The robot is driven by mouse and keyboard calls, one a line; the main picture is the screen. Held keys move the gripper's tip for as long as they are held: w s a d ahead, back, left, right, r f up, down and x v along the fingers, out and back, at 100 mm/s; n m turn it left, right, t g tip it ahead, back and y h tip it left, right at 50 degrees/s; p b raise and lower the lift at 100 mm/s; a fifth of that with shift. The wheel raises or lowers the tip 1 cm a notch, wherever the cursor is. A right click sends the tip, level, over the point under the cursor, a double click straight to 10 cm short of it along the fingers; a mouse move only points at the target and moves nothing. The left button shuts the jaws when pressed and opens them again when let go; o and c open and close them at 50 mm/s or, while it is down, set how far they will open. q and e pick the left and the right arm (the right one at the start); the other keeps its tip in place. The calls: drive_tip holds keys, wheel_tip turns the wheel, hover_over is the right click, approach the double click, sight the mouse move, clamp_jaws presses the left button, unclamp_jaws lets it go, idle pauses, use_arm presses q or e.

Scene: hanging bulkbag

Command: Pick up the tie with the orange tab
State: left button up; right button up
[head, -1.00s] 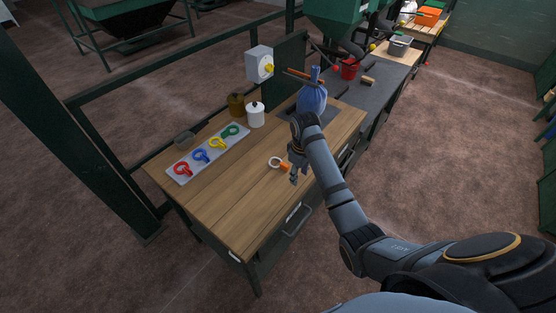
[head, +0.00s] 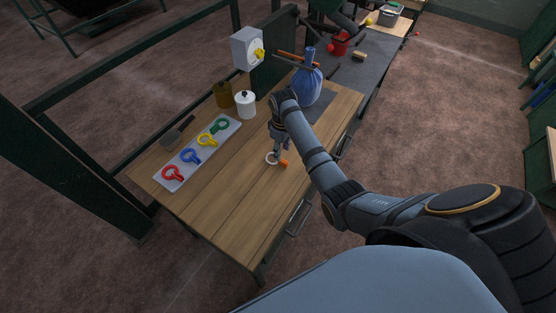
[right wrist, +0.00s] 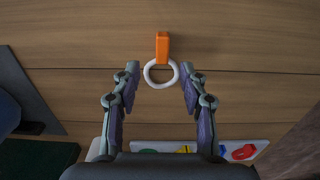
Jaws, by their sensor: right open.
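The tie, a white ring with an orange tab, lies on the wooden table; the ring (head: 271,158) and tab (head: 284,163) show in the head view. In the right wrist view the white ring (right wrist: 149,75) sits between the fingertips and the orange tab (right wrist: 162,47) points away beyond them. My right gripper (head: 277,155) is directly over the tie; it also shows in the right wrist view (right wrist: 160,82), open, with a finger on each side of the ring and no visible contact. My left gripper is not in view.
A white tray (head: 164,177) with red, blue, yellow and green ties lies to the left. A white jar (head: 245,105), a brown jar (head: 223,95) and a blue tied bag (head: 308,86) stand at the back. The table's front area (head: 235,215) is clear.

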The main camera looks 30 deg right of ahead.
sight(282, 160)
drive_tip(key=shift+s+a+f+p, duration=0.15)
drive_tip(key=shift+f+p, duration=0.1)
drive_tip(key=shift+f, duration=0.35)
drive_tip(key=shift+s+d+f+p, duration=0.1)
drive_tip(key=shift+f+p, duration=0.15)
drive_tip(key=shift+f, duration=0.3)
wheel_tip(282, 160, down, 3)
drive_tip(key=shift+w+r, duration=0.1)
drive_tip(key=shift+r, duration=0.1)
drive_tip(key=c, duration=0.5)
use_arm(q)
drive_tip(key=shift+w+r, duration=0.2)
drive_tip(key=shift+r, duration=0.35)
use_arm(e)
drive_tip(key=c, duration=0.4)
